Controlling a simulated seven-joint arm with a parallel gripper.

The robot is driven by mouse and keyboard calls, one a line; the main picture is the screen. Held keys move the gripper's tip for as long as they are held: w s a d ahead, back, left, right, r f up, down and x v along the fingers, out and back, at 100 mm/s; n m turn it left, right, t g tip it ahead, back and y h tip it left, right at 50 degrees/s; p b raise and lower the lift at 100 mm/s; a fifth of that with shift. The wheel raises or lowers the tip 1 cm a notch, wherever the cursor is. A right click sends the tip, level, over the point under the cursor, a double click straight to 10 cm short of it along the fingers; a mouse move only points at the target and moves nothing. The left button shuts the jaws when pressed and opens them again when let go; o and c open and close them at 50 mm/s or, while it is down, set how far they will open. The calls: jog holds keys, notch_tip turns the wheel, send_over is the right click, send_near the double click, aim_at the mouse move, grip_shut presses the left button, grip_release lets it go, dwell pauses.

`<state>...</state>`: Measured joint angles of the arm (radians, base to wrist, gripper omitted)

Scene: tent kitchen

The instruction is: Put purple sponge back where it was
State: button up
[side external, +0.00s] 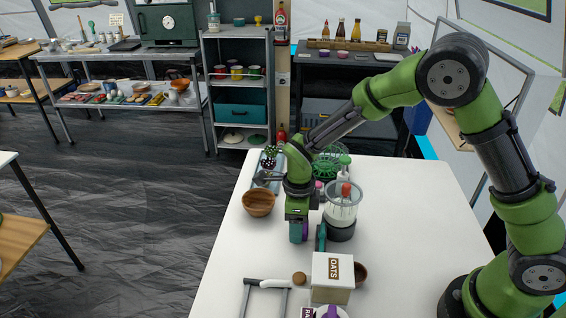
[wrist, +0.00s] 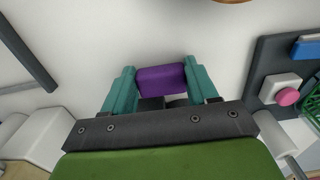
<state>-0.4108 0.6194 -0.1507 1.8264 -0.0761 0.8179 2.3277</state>
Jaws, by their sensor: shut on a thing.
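The purple sponge (wrist: 161,80) sits between the two teal fingers of my gripper (wrist: 161,88) in the wrist view. The fingers press on its left and right ends, so my gripper is shut on it. White tabletop shows around it; whether the sponge touches the table I cannot tell. In the side external view my gripper (side external: 305,232) points down over the white table (side external: 420,225), left of the blender, and the sponge is mostly hidden there.
A wooden bowl (side external: 258,203) stands behind and left of my gripper. A blender (side external: 341,212) is close on its right. An oats box (side external: 332,272) and a grey frame (side external: 266,284) are in front. A green wire rack (side external: 328,164) stands farther back. The table's right side is clear.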

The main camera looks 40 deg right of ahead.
jog(key=o, duration=1.1)
jog(key=shift+f, duration=0.1)
